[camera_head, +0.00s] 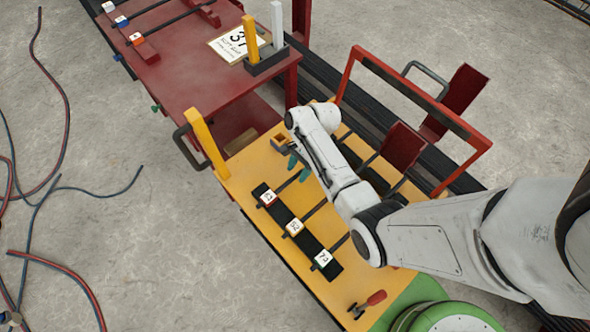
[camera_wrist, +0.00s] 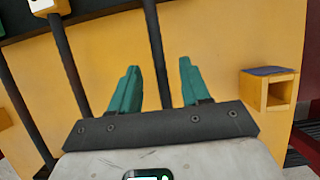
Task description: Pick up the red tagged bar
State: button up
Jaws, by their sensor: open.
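The red tagged bar is a thin dark rod with a white label on a red block (camera_head: 268,199) at its left end, lying across a black strip on the yellow bench. My gripper (camera_head: 298,168) has teal fingers and is open over this bar near its right part. In the wrist view a dark bar (camera_wrist: 154,45) runs between the open fingers (camera_wrist: 158,88); its tag is out of that view. By its place it appears to be the red tagged one. Whether the fingertips reach down to its height I cannot tell.
An orange tagged bar (camera_head: 294,228) and a green tagged bar (camera_head: 322,260) lie parallel on the strip. A small wooden box (camera_wrist: 267,92) stands right of the fingers. A yellow post (camera_head: 206,143) and a red frame (camera_head: 415,95) border the bench. A red-handled tool (camera_head: 367,304) lies at the front.

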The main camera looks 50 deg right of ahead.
jog(key=shift+x, duration=0.85)
jog(key=shift+c, duration=0.2)
grip_shut()
jog(key=shift+r, duration=0.1)
dwell(0.4)
